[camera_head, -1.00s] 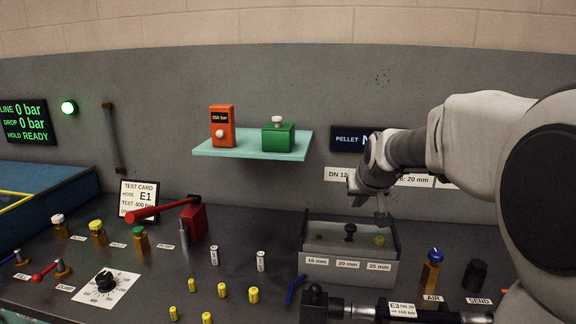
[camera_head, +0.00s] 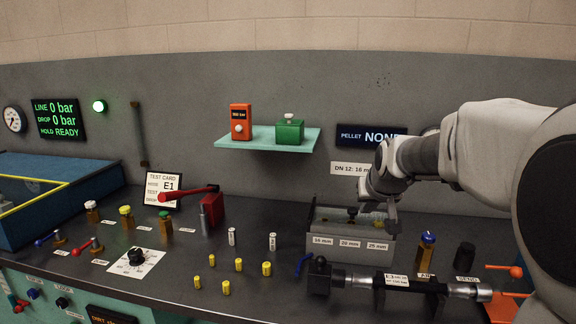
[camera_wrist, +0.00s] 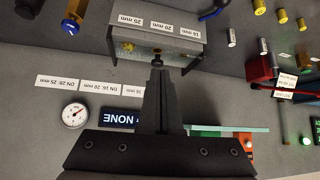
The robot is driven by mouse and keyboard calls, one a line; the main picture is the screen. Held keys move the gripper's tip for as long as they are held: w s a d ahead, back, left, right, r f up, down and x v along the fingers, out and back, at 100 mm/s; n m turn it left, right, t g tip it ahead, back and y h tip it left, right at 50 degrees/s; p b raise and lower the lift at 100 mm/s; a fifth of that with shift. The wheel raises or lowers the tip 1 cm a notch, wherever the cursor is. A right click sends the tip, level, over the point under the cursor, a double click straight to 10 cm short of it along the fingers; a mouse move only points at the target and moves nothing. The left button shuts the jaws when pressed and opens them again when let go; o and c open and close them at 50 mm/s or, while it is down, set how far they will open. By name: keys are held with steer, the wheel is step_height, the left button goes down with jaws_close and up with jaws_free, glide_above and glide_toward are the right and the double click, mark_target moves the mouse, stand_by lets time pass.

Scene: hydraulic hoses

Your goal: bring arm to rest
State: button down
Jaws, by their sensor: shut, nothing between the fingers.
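The box appears upside down there. My forearm crosses the right of the head view and covers part of the wall labels.
Several yellow pellets (camera_head: 267,269) stand left of the box. A teal shelf (camera_head: 255,143) holds an orange device (camera_head: 241,122) and a green one (camera_head: 289,131).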

steer(key=s+a+r+g+p, duration=0.1)
steer(key=s+a+p, duration=0.1)
steer(key=s, duration=1.4)
steer(key=s+a+r+g+p, duration=0.1)
steer(key=s+p, duration=0.3)
steer(key=s, duration=1.3)
steer(key=shift+a+r+g, duration=0.4)
steer(key=shift+r+g, duration=0.1)
steer(key=shift+r, duration=0.1)
steer(key=shift+d, duration=0.1)
